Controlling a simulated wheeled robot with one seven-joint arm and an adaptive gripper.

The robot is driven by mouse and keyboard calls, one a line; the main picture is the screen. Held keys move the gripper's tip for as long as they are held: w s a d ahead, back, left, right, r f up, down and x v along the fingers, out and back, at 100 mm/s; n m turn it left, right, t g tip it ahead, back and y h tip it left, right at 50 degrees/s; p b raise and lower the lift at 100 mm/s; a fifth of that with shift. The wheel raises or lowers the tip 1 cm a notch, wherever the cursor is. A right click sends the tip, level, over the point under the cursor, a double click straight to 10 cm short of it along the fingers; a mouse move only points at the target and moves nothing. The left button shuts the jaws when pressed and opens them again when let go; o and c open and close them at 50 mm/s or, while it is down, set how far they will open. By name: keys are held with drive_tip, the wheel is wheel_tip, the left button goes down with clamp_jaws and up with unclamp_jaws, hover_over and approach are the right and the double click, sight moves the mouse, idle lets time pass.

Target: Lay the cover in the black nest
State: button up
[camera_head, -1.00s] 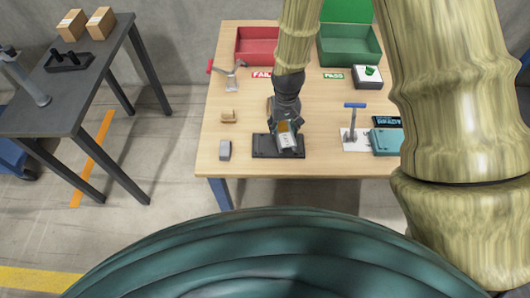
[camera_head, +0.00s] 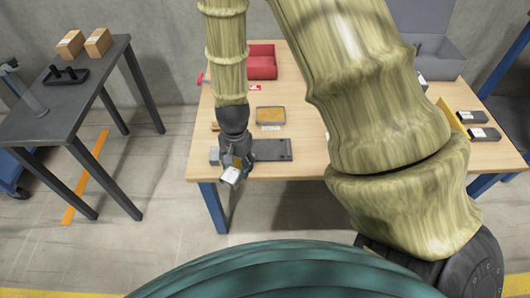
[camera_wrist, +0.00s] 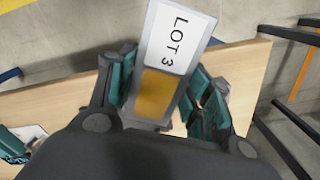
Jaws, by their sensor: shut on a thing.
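My gripper (camera_head: 237,163) is shut on the cover (camera_head: 231,176), seen near the table's front left edge. In the wrist view the cover (camera_wrist: 180,40) lies between the teal finger pads. It has a white face marked LOT 3 and an amber part, and looks tilted. The black nest (camera_head: 275,150) is a flat dark tray on the table, just right of my gripper. Its left end is partly hidden by my gripper. The cover is apart from the nest's visible part; its height above the table is hard to tell.
A grey block (camera_head: 214,155) sits close left of my gripper. An amber-filled tray (camera_head: 270,115) lies behind the nest. A red bin (camera_head: 262,62) stands at the back, a grey bin (camera_head: 440,55) at the back right. My arm hides the table's middle.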

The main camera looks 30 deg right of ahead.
drive_tip(key=s+d+m+b, duration=0.2)
drive_tip(key=s+d+m, duration=0.2)
drive_tip(key=s+m, duration=0.55)
drive_tip(key=m, duration=0.3)
hover_over(267, 149)
drive_tip(key=shift+d+f+p, duration=0.1)
drive_tip(key=shift+f+p, duration=0.3)
drive_tip(key=shift+f, duration=0.1)
wheel_tip(267, 149, down, 3)
drive_tip(key=shift+s+r, duration=0.1)
drive_tip(key=shift+r, duration=0.1)
drive_tip(key=shift+f, duration=0.5)
drive_tip(key=shift+r, duration=0.1)
